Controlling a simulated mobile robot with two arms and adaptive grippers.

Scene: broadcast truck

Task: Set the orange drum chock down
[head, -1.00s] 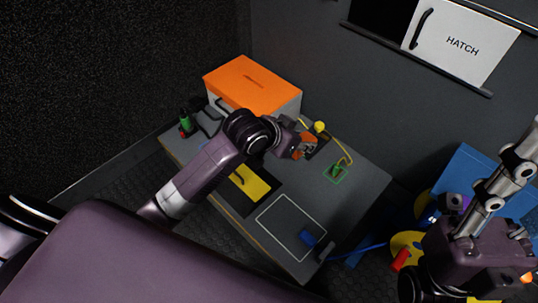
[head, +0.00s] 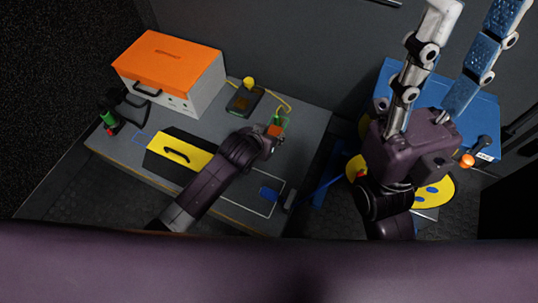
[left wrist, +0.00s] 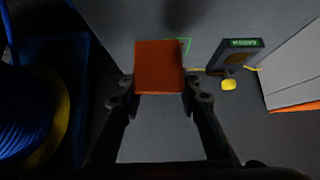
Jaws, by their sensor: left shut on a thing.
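My left gripper (head: 268,144) is shut on the orange drum chock (head: 275,130), beside a green outlined square (head: 281,119) on the grey worktop. In the left wrist view the chock (left wrist: 159,67) is a plain orange block between the two fingertips (left wrist: 158,90). It hides part of the green outline (left wrist: 187,44). I cannot tell whether the chock touches the worktop. The gripper hides part of the chock in the head view.
A blue case (head: 470,115) stands at the right.

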